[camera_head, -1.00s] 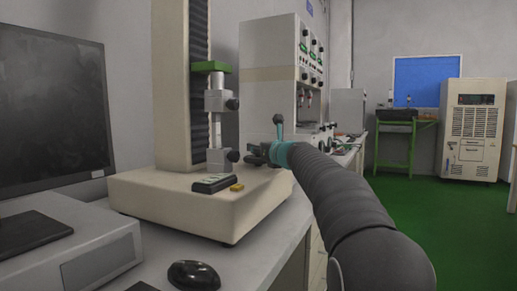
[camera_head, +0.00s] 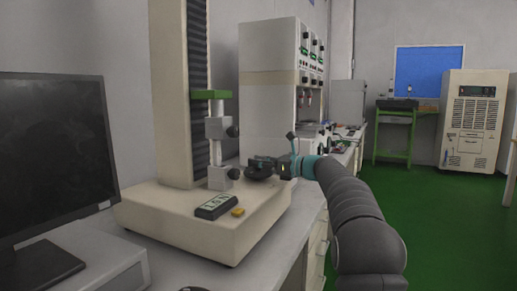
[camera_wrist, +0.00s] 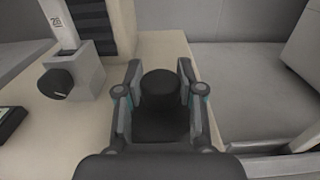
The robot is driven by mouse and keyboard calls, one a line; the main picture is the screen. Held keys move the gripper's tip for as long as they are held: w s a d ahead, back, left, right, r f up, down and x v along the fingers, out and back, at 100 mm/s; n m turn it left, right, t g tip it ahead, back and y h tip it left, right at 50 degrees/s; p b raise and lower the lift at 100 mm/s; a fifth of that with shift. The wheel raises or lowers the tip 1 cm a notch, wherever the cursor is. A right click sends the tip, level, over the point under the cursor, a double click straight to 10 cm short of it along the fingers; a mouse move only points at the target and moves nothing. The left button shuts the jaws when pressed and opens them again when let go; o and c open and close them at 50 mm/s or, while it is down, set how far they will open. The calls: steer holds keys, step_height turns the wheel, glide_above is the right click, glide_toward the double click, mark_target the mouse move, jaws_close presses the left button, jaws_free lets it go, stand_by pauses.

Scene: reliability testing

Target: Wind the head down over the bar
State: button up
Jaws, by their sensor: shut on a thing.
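The head is a green crossbar (camera_head: 210,94) on the tall beige column, with a grey upper clamp (camera_head: 214,128) under it. The pale upright bar (camera_head: 215,153) stands between this clamp and the lower grey clamp (camera_head: 218,178). A marked pale strip, seemingly this bar, shows in the wrist view (camera_wrist: 58,22) above the lower clamp's block. My gripper (camera_head: 268,164) is at the right of the machine base, shut on a round black knob (camera_head: 257,174). In the wrist view my fingers (camera_wrist: 162,82) stand on both sides of the knob (camera_wrist: 159,82).
A handset (camera_head: 214,207) and a small yellow block (camera_head: 238,212) lie on the beige base (camera_head: 190,222). A monitor (camera_head: 50,160) stands at the left. A beige cabinet unit (camera_head: 268,95) is behind. Open green floor (camera_head: 440,220) is at the right.

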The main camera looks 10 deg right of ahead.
steer(key=shift+n+g+y+p, duration=0.4)
steer(key=shift+n+g+y, duration=0.5)
steer(key=shift+g, duration=0.5)
steer(key=shift+n, duration=0.3)
steer(key=o, duration=1.2)
steer(key=shift+c, duration=0.2)
steer(key=v, duration=1.2)
steer(key=shift+w+d+r, duration=0.1)
steer(key=shift+d, duration=0.1)
